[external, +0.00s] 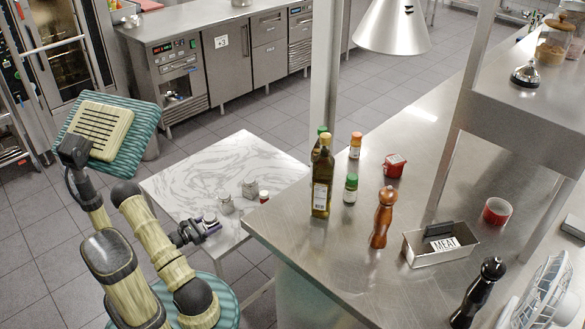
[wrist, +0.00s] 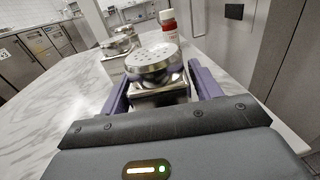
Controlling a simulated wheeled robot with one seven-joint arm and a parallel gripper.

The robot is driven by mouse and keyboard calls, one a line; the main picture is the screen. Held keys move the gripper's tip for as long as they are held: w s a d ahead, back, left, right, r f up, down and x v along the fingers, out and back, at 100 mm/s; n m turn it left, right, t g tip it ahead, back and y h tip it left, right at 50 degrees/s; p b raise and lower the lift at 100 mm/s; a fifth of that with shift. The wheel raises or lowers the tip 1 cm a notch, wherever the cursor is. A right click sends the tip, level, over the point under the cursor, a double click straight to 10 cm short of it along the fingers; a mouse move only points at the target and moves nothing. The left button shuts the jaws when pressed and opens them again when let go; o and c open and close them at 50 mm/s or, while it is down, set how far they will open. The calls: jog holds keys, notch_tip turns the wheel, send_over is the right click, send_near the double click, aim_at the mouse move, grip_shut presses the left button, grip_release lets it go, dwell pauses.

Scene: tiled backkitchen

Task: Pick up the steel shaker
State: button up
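A steel shaker (wrist: 152,60) with a perforated domed lid is between the purple fingers of my gripper (wrist: 158,88) in the wrist view. The fingers are spread, one on each side of its body. I see no clear gap, but cannot tell whether they press on it. Its base is hidden by the gripper's body. In the external view my gripper (external: 209,226) is low at the front edge of the white marble table (external: 205,165). Other steel shakers stand farther back; one is at the left in the wrist view (wrist: 113,48), and one shows in the external view (external: 250,187).
A small red-capped jar (wrist: 168,25) stands behind the shaker, also in the external view (external: 264,196). The steel counter (external: 300,238) is to the right, with an oil bottle (external: 321,185) near its edge. The table's back left is clear.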

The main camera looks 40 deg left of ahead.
jog(key=c, duration=0.7)
jog(key=shift+r, duration=0.1)
notch_tip(320, 180, up, 10)
jog(key=p, duration=0.3)
jog(key=shift+p, duration=0.3)
